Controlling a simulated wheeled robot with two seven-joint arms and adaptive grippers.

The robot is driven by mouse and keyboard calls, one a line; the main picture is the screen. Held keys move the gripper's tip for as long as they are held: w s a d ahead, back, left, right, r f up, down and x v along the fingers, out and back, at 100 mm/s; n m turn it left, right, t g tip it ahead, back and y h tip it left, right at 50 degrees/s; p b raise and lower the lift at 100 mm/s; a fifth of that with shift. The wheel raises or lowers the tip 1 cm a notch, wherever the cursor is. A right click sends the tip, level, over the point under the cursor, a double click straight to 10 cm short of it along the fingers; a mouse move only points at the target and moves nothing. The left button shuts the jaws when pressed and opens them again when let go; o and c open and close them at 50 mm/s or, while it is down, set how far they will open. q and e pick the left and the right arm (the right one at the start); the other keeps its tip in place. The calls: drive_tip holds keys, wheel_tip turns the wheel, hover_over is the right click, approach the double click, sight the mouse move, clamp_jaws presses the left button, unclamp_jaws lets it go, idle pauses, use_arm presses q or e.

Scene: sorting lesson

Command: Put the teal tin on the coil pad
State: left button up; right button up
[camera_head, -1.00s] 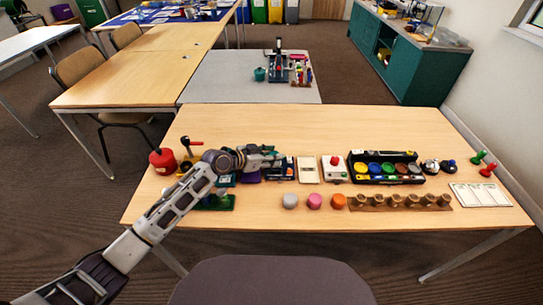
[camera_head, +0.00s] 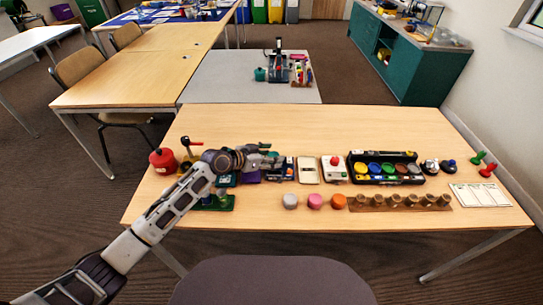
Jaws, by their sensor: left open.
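A small teal object with a dark top, perhaps the teal tin (camera_head: 260,74), stands on the far grey table. I cannot make out a coil pad for certain; my left arm covers part of the near table's left side. My left gripper (camera_head: 272,160) is open over the near table, above a purple item (camera_head: 250,177) and beside a dark blue-and-black item (camera_head: 284,168). A teal-green patch (camera_head: 229,181) shows partly behind my wrist; I cannot tell what it is. My right gripper is out of view.
A red pot (camera_head: 162,160) stands at the near table's left. A black tray of coloured cups (camera_head: 384,167) stands behind. The table's back strip is clear.

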use_arm(q)
drive_tip(key=shift+s+a+r, duration=0.15)
drive_tip(key=shift+s+a, duration=0.1)
drive_tip(key=shift+a, duration=0.15)
drive_tip(key=v, duration=0.7)
drive_tip(key=shift+p+v, duration=0.3)
drive_tip(key=shift+v, duration=1.6)
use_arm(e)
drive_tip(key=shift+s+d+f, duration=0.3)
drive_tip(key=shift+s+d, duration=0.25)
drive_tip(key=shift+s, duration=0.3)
